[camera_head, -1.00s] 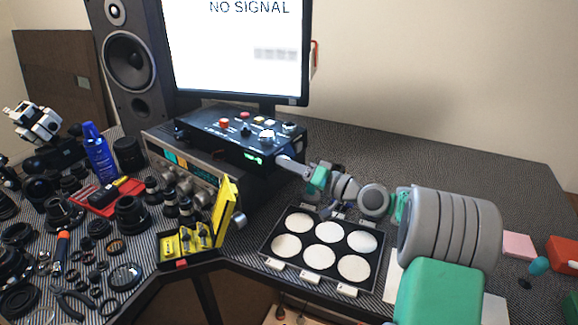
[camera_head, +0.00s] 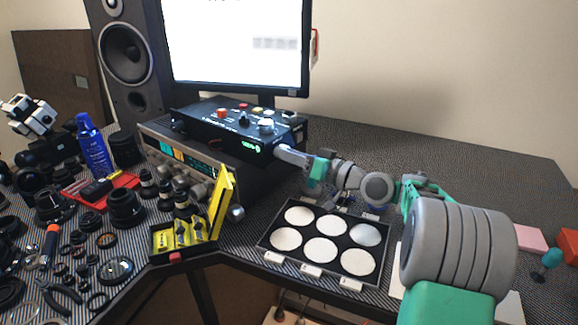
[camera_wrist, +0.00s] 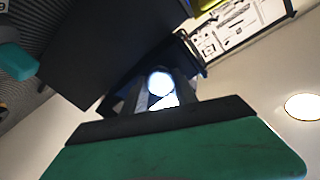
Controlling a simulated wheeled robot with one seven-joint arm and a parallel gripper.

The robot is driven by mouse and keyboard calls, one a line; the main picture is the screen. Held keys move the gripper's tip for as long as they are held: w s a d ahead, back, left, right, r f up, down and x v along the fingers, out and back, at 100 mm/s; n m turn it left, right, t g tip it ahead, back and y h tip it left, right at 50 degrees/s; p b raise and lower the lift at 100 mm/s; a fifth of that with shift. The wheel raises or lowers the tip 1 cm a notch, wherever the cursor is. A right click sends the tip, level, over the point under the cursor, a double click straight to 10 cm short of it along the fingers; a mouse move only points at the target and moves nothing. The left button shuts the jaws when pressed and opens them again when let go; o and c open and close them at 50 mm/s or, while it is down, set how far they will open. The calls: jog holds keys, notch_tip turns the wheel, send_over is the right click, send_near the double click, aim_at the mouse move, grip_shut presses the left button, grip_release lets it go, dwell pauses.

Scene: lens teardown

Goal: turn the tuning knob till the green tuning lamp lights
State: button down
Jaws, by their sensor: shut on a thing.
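The black control box (camera_head: 215,133) sits on top of the silver receiver, with several knobs and buttons on its top. A green light (camera_head: 251,147) glows on its front face, near the right end; I cannot tell whether it is the tuning lamp or a display. My gripper (camera_head: 284,152) is at the box's front right corner, just right of the green light. In the wrist view, my gripper (camera_wrist: 161,90) is shut on a small, bright, round thing, which seems to be the tuning knob (camera_wrist: 160,83).
The receiver (camera_head: 150,138) has a lit dial and a row of knobs. A yellow case (camera_head: 222,203) stands open before it. A white-disc tray (camera_head: 268,232) lies below my arm. Lens parts crowd the left; the desk behind my arm is clear.

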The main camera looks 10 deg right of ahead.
jog(key=n+b, duration=0.2)
jog(key=b, duration=0.1)
jog(key=shift+f, duration=0.2)
jog(key=shift+r, duration=0.1)
jog(key=c, duration=1)
grip_release()
jog(key=shift+o, duration=0.2)
